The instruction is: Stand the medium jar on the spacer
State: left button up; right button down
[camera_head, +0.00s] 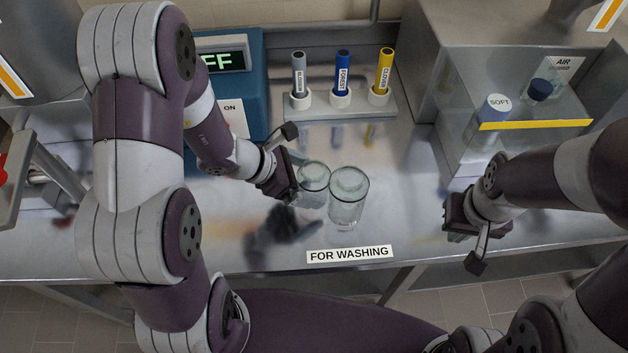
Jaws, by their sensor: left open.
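Two clear glass jars stand close together on the steel bench. The left jar (313,184) looks smaller and is partly behind the larger right jar (348,197). I cannot tell from the picture which is the medium one. No spacer can be made out clearly. My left gripper (287,165) is open just left of the left jar, with its dark jaw very near the glass; contact cannot be told. My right gripper (468,238) is over the right part of the bench's front, away from the jars, and nothing shows in it; its jaw opening is unclear.
Grey, blue and yellow tubes stand in a rack (341,109) behind. A blue box (242,75) is back left. Bench between the jars and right gripper is clear.

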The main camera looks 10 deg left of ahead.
pick_arm(q)
jog(key=shift+s, duration=0.1)
jog(key=c, duration=1.3)
notch_tip(320, 180, up, 18)
jog(key=p, duration=0.5)
jog(key=shift+c, duration=0.2)
jog(key=w+a+f+n+t+y, duration=0.2)
jog(key=w+a+n+t, duration=0.15)
jog(key=w, duration=0.35)
jog(key=s+a+f+n+t+y, duration=0.1)
jog(key=s+a+f+n+y, duration=0.1)
jog(key=f, duration=0.6)
jog(key=a+n+y, duration=0.1)
jog(key=a+n, duration=0.1)
jog(key=n, duration=0.1)
jog(key=shift+a+n, duration=0.2)
jog(key=shift+n, duration=0.15)
